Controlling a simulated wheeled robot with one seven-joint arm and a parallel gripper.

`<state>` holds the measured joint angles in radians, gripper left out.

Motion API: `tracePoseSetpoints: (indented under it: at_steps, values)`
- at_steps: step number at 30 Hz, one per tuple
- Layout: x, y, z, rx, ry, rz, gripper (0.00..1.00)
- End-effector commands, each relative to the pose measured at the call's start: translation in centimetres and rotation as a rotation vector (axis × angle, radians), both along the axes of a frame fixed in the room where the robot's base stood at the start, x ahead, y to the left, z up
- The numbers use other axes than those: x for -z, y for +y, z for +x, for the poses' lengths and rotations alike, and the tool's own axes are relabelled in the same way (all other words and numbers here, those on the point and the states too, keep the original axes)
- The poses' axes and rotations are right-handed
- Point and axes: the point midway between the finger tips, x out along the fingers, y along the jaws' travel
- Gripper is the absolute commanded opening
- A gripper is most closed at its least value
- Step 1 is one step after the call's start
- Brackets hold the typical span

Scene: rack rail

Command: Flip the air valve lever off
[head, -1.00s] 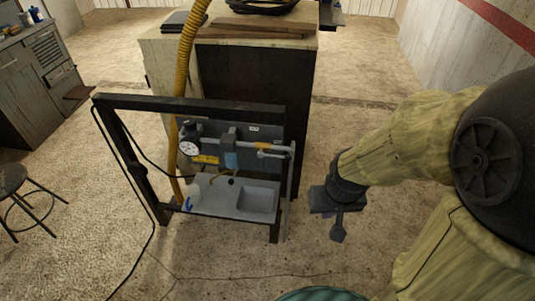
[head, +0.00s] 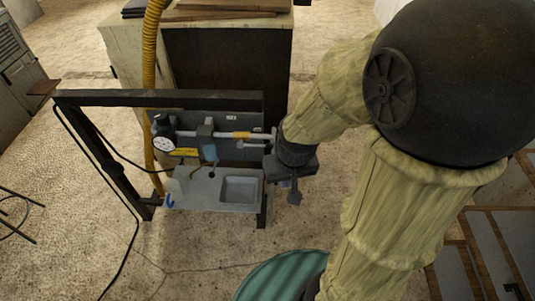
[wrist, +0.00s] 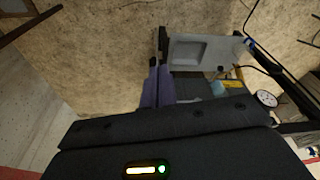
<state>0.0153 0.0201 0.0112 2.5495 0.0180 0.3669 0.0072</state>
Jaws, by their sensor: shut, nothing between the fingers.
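The air pipe (head: 222,134) runs across the grey back panel of a dark rack frame in the head view. Near its right end is a yellow-orange section, apparently the valve (head: 242,135), with a small grey bar just below it that may be the lever. My gripper (head: 294,197) points down just right of the rack, beyond the pipe's right end and lower than it. The fingers (wrist: 157,88) are together and empty in the wrist view, beside the rack's grey tray. The lever cannot be made out in the wrist view.
A round gauge (head: 163,145) and a blue part (head: 209,152) are on the panel's left and middle. The grey tray (head: 210,203) with a basin lies below. A yellow hose (head: 150,60) rises at the left. A cabinet (head: 225,60) stands behind.

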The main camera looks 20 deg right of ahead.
Motion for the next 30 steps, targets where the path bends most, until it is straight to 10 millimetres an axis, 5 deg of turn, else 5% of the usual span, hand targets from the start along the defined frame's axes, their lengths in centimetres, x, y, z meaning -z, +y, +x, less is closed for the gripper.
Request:
tracePoseSetpoints:
  at_steps: [11,18,30]
  values:
    - [12.3,1.5,0.0,0.362,0.413,0.223,0.00]
    - [18.9,4.3,0.7,0.625,0.736,0.487,0.00]
    - [24.6,7.0,6.7,0.943,1.255,1.110,0.00]
